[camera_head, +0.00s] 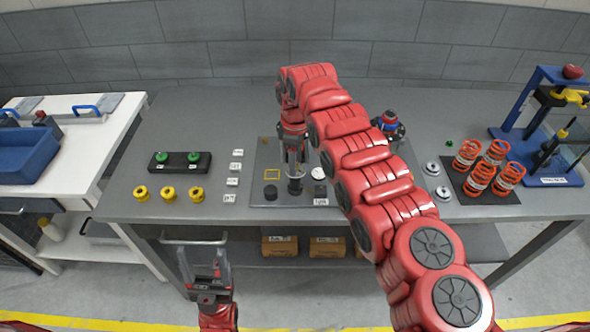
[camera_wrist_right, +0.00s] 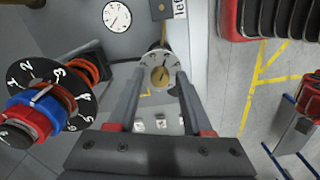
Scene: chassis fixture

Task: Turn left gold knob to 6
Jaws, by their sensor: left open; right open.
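The gold knob (camera_wrist_right: 160,77) sits on a pale round dial in the right wrist view, below a partly cut-off label (camera_wrist_right: 180,8) that seems to read "left". Its marks are too small to read. My right gripper (camera_head: 295,165) points down over the dark panel (camera_head: 258,156) on the table. In the right wrist view its open fingers (camera_wrist_right: 161,85) stand on either side of the gold knob; I cannot tell whether they touch it. In the head view the gripper hides the knob. My left gripper (camera_head: 207,265) is open and empty in front of the table's edge.
A red and blue knob (camera_wrist_right: 45,105) on a numbered black dial stands beside my right gripper. A white round dial (camera_wrist_right: 117,16) lies nearby. Yellow knobs (camera_head: 168,194) and green buttons (camera_head: 194,156) are left; orange springs (camera_head: 480,178) are right.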

